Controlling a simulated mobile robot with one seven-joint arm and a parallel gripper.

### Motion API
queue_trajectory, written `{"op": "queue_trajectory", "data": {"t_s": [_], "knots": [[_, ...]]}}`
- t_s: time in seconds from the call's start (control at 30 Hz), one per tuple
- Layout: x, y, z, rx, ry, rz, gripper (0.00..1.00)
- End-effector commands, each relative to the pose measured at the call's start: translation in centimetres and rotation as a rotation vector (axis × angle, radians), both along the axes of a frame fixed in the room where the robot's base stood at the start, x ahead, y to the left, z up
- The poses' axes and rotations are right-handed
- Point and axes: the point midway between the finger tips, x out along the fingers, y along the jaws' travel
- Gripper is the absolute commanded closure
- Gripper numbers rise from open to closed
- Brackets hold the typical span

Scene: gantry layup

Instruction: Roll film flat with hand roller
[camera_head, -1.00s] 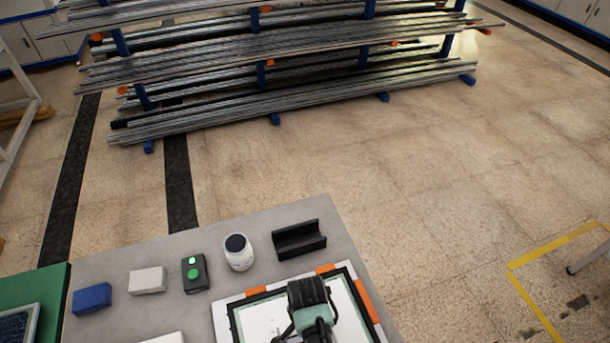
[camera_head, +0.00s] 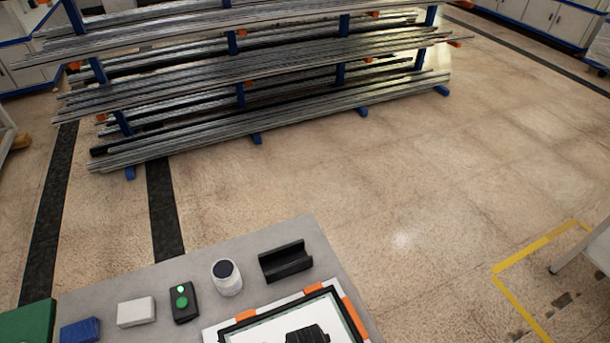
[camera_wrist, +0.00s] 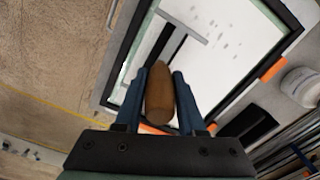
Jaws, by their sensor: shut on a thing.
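My gripper (camera_wrist: 166,82) is shut on the brown wooden handle of the hand roller (camera_wrist: 160,100) in the wrist view. The roller's dark shaft and grey crossbar reach out over the white film (camera_wrist: 232,65). Small grey spots show on the film. I cannot tell whether the roller touches it. The film lies inside a black frame with orange marks around it. In the head view only the far part of the film (camera_head: 262,331) shows at the bottom edge. My gripper and the roller cannot be made out clearly there.
On the grey table (camera_head: 215,247) stand a black cradle (camera_head: 286,264), a white jar with a dark lid (camera_head: 227,281), a control box with green buttons (camera_head: 184,302), a white block (camera_head: 136,312) and a blue block (camera_head: 80,330). A metal bar rack (camera_head: 260,100) stands beyond open floor.

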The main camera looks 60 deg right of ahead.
Motion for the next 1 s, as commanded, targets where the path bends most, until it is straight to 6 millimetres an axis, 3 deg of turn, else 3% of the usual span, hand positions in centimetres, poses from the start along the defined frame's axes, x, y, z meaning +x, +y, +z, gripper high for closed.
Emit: {"op": "queue_trajectory", "data": {"t_s": [0.17,0.63,1.0], "knots": [[-0.1,0.1,0.3,0.002,0.002,0.001,1.0],[0.0,0.0,4.9,0.0,0.0,0.0,1.0],[0.0,0.0,5.0,0.0,0.0,-0.001,1.0]]}}
